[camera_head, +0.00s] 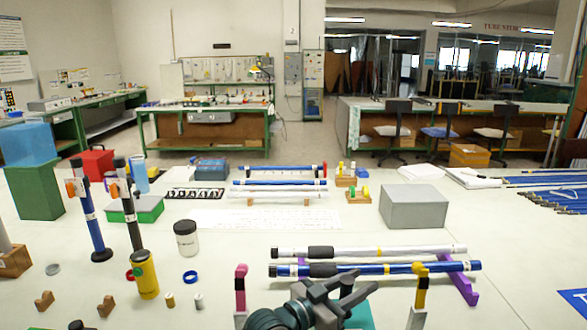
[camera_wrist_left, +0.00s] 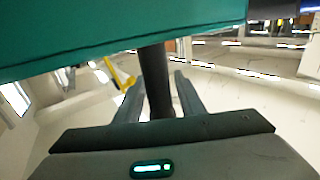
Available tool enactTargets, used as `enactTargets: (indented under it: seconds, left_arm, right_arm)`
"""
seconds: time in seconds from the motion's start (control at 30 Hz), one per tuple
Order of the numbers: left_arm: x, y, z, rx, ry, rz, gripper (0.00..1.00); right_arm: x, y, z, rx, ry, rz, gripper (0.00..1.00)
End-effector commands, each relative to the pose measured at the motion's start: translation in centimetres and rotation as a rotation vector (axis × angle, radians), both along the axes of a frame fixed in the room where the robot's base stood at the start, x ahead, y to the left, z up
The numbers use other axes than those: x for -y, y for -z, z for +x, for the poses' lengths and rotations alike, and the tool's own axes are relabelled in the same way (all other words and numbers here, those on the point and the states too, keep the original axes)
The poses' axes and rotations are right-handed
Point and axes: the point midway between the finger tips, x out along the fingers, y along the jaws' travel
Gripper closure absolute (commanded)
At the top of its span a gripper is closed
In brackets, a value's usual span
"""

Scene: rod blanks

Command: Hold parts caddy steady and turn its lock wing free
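A teal body (camera_head: 360,314), probably the parts caddy, shows in part at the bottom of the head view, mostly hidden behind my left gripper (camera_head: 364,280). In the left wrist view a large teal surface (camera_wrist_left: 110,32) fills the top, and a dark post (camera_wrist_left: 158,78) extends down from it. The fingers of my left gripper (camera_wrist_left: 160,92) stand on both sides of this post, spread apart; firm contact is not visible. I cannot make out a lock wing. My right gripper is in neither view.
Behind the gripper lie a white rod (camera_head: 380,251) and a blue rod (camera_head: 395,268) with dark sleeves. A pink upright (camera_head: 240,288) and a yellow upright (camera_head: 420,287) flank the gripper. A grey box (camera_head: 413,207) stands farther back. A yellow can (camera_head: 145,275) stands left.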

Motion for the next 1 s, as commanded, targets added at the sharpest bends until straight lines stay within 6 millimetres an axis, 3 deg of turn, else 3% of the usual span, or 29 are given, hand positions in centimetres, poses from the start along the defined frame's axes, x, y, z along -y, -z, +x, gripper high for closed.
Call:
enactTargets:
  seconds: [0.37,0.57,1.0]
  left_arm:
    - [-0.1,0.1,-0.1,-0.002,0.000,0.002,0.58]
    - [-1.2,0.2,-0.7,-0.002,0.000,0.002,0.58]
    - [-7.1,0.1,-4.8,0.000,-0.001,0.002,0.58]
  right_arm:
    - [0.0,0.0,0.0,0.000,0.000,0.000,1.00]
    - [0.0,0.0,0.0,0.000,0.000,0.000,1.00]
    - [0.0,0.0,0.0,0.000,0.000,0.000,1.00]
